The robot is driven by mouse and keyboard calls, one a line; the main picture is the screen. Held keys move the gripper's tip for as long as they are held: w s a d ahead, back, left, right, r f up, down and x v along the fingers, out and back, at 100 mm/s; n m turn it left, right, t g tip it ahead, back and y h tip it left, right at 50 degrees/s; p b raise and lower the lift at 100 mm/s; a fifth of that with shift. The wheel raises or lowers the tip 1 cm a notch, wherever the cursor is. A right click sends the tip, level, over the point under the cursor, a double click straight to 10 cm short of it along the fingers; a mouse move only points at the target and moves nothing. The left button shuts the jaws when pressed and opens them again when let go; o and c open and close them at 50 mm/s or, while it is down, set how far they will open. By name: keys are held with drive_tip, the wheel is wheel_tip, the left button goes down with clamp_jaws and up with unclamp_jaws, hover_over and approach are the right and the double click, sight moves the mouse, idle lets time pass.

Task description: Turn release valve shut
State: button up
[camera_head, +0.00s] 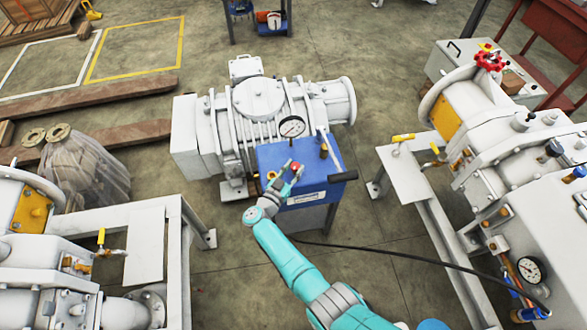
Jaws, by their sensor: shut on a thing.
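A small red knob (295,168), which I take to be the release valve, sits on top of the blue pump box (280,157) in the middle of the view. My gripper (292,170) reaches it from the front and is shut on it, with its fingers partly hiding it. The knob's turn position is too small to tell. A round dial gauge (292,126) stands just behind the knob.
A black handle (343,176) sticks out right of the box. A black hose (400,252) runs right from near the box. White machines on frames stand left (60,290) and right (520,180). A large white pump (255,105) is behind. Bare floor lies between.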

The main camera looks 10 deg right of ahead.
drive_tip(key=o, duration=1.2)
drive_tip(key=shift+c, duration=0.2)
drive_tip(key=v, duration=1.2)
